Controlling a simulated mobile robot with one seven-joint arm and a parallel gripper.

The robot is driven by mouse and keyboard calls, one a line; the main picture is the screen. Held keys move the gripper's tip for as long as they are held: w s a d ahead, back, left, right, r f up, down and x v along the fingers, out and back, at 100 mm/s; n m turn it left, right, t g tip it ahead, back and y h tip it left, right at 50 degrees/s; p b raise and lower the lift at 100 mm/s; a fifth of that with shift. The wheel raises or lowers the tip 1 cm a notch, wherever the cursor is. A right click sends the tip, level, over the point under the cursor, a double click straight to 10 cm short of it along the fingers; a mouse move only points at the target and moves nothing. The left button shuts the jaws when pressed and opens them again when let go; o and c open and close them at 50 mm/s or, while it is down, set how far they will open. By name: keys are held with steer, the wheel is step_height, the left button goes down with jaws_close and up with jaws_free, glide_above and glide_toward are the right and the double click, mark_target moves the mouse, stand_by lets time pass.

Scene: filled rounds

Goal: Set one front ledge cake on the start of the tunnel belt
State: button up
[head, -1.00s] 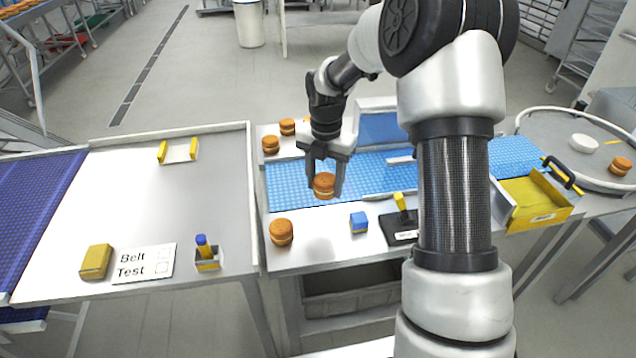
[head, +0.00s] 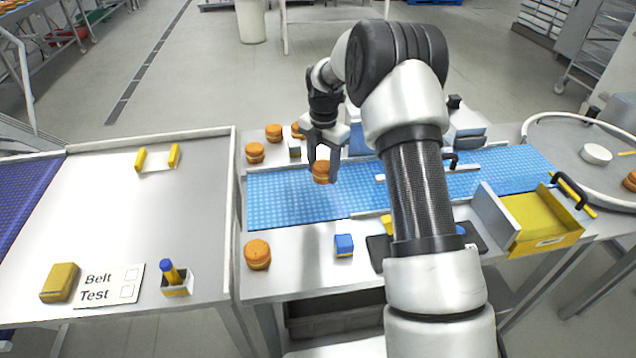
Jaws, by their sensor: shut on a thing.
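My gripper (head: 322,172) is shut on a round orange-brown filled cake (head: 321,173). It holds the cake above the light-blue belt (head: 290,205), over its left part. I cannot tell the exact height, but the cake looks clear of the belt. Another cake (head: 257,254) stands on the front ledge (head: 300,265), left of a small blue block (head: 344,244). Several cakes, one of them here (head: 254,152), stand on the back ledge behind the belt. My arm hides part of the belt and of the tunnel area.
A yellow tray (head: 538,220) with a black handle is at the right. A round table (head: 570,150) stands beyond it. The left table holds a "Belt Test" card (head: 110,285), a yellow block (head: 59,282) and a marker holder (head: 176,284). Its middle is clear.

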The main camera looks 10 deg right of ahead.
mark_target(323, 191)
steer(key=shift+f, duration=2.65)
steer(key=o, duration=0.7)
